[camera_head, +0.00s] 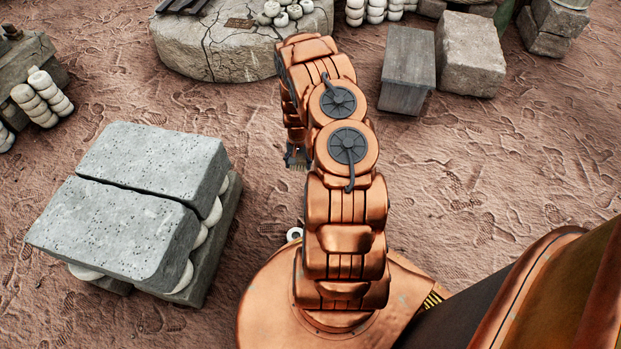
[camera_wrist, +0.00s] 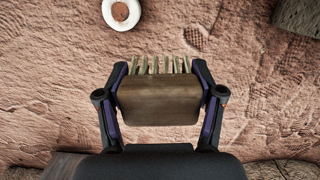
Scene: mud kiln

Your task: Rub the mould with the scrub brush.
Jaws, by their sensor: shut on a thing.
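The scrub brush (camera_wrist: 158,102) is a brown wooden block with a row of pale bristles along its far edge. My gripper (camera_wrist: 160,78) is shut on it, a dark finger on each side, in the wrist view. In the head view my gripper (camera_head: 297,158) shows only in part behind my arm, and the brush can hardly be made out there. A small white round piece with a brown centre (camera_wrist: 121,13) lies on the ground beyond the brush at the upper left of the wrist view, apart from it. I cannot tell whether this is the mould.
Two grey stone blocks (camera_head: 115,224) rest on white rounded pieces at the left. A cracked round stone slab (camera_head: 215,50) stands at the back. A grey block (camera_head: 408,70) and a paler block (camera_head: 470,54) stand at the upper right. The reddish ground right of my arm is clear.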

